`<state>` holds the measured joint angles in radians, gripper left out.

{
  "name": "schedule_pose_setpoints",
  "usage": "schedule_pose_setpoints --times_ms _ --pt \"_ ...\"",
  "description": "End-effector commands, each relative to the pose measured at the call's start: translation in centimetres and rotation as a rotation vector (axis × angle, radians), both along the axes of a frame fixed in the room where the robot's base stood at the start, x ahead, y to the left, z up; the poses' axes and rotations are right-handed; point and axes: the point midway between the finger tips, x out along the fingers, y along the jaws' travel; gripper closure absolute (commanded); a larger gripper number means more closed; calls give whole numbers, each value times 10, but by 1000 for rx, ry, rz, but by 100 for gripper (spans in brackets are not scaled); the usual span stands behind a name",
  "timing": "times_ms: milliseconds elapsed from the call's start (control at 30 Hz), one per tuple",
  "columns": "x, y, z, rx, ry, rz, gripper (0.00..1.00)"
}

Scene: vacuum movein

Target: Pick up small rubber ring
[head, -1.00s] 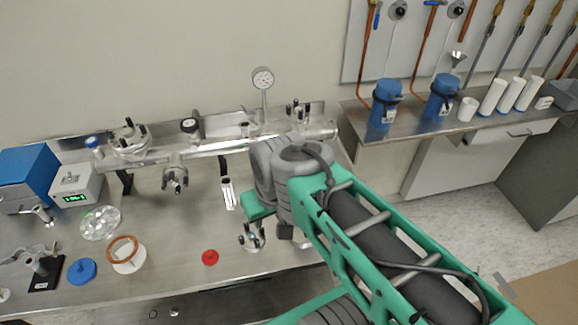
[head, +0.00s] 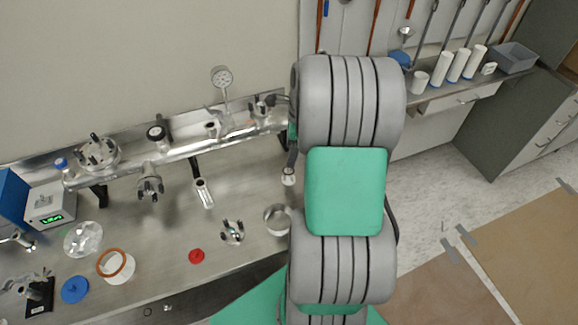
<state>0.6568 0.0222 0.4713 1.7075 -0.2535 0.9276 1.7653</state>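An orange-brown ring (head: 97,263) lies at the lower left of the bench in the head view, partly over a white round piece (head: 121,270). A smaller red round piece (head: 196,256) lies flat to its right, near the front edge. I cannot tell for sure which of the two is the small rubber ring. My arm stands large at the centre right and hides the bench's right end. My gripper is not in view, so its fingers and anything in them cannot be seen.
The steel bench (head: 150,215) also bears a blue disc (head: 75,289), a clear disc (head: 83,239), a small clawed flange (head: 232,232) and a metal cup (head: 277,219). A long pipe assembly (head: 190,152) runs along the back. Bare bench lies around the red piece.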

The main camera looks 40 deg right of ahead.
Motion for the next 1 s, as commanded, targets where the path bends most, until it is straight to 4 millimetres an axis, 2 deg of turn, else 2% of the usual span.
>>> schedule_pose_setpoints --times_ms 433,1000 --pt "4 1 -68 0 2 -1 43" --pt "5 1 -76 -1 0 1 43"
